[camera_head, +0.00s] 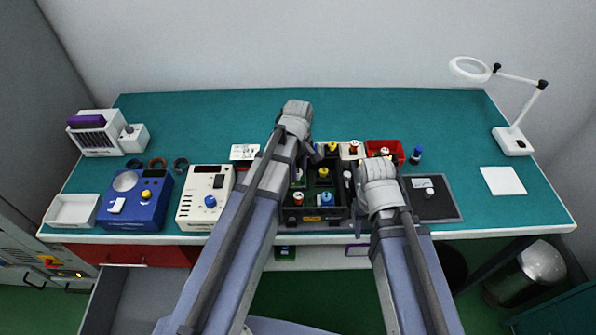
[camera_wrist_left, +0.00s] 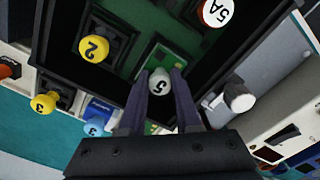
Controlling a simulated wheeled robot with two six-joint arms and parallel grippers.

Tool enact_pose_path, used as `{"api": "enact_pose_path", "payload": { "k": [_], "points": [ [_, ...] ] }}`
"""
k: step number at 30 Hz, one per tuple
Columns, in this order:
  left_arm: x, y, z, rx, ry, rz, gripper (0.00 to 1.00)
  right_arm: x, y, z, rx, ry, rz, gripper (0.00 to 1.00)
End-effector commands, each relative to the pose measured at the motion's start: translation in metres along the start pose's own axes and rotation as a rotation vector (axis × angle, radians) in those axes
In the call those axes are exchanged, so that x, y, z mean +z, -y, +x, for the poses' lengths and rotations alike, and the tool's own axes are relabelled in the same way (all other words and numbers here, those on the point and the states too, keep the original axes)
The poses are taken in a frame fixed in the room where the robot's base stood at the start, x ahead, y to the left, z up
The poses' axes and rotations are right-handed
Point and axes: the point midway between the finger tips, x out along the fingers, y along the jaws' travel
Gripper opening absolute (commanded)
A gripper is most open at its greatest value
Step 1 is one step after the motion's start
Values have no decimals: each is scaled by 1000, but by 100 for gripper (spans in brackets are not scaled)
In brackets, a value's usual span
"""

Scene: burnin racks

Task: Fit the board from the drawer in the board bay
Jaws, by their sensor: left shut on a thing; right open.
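A green board (camera_wrist_left: 150,62) with a pale knob marked 5 (camera_wrist_left: 160,82) shows in the left wrist view. My left gripper (camera_wrist_left: 163,78) is shut on that knob. The board is over or in a dark rack (camera_wrist_left: 210,95); I cannot tell whether it is seated. In the head view the black rack (camera_head: 313,226) stands at the bench's middle front, with coloured-knob modules in it. My left arm hides much of its left side. My right gripper is open near the rack's right side, its fingers mostly hidden by its wrist. A grey drawer (camera_head: 140,297) stands open at lower left; its visible floor is bare.
Left on the bench are a blue instrument (camera_head: 137,205), a white instrument (camera_head: 204,198) and a white tray (camera_head: 72,211). A red bin (camera_head: 398,147) is behind the rack. A black mat (camera_head: 440,207) and magnifier lamp (camera_head: 513,141) are at right. The back of the bench is clear.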

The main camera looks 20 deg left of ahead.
Motion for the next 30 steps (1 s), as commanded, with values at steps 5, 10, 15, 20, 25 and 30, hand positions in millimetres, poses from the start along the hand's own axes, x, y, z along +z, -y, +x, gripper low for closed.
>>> {"api": "enact_pose_path", "payload": {
  "k": [5, 10, 15, 20, 25, 30],
  "points": [
    [0, 0, 0, 0, 0, 0, 0, 0, 0, 0, 0, 0, 0, 50],
    [0, 0, 0, 0, 0, 0, 34, 0, 0, 0, 0, 0, 0, 50],
    [0, 0, 0, 0, 0, 0, 53, 0, 0, 0, 0, 0, 0, 50],
    [0, 0, 0, 0, 0, 0, 67, 0, 0, 0, 0, 0, 0, 50],
    [0, 0, 0, 0, 0, 0, 67, 0, 0, 0, 0, 0, 0, 50],
    [0, 0, -4, 0, 0, 0, 67, 0, 0, -4, 0, 0, 0, 50]
  ]
}}
